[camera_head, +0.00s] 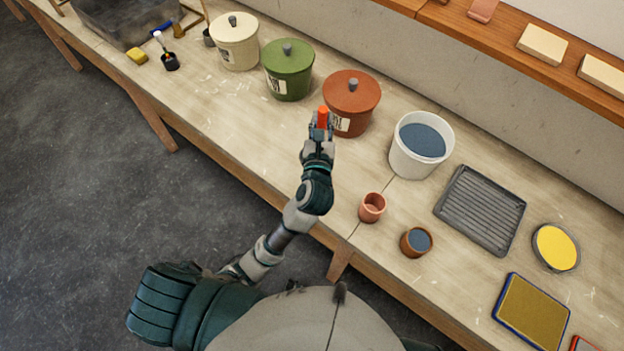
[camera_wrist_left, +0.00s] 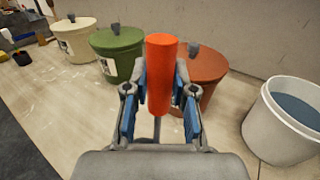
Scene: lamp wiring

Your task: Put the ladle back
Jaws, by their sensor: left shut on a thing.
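My left gripper (camera_head: 321,128) is shut on an orange-red cylinder, which looks like the handle of the ladle (camera_head: 323,114). In the left wrist view the handle (camera_wrist_left: 161,75) stands upright between the blue-padded fingers (camera_wrist_left: 160,95). A thin grey rod shows below it. The ladle's bowl is hidden. In the head view the gripper is in front of the rust-red lidded pot (camera_head: 352,90), overlapping its left side; I cannot tell whether they touch. The white bucket (camera_head: 408,158) with dark blue liquid is to the right. My right gripper is not in view.
A green pot (camera_head: 289,73) and a cream pot (camera_head: 234,45) stand left of the red one. A pink cup (camera_head: 372,207), brown cup (camera_head: 415,243) and ribbed grey tray (camera_head: 480,209) are to the right. The bench (camera_head: 220,125) is clear along its front left.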

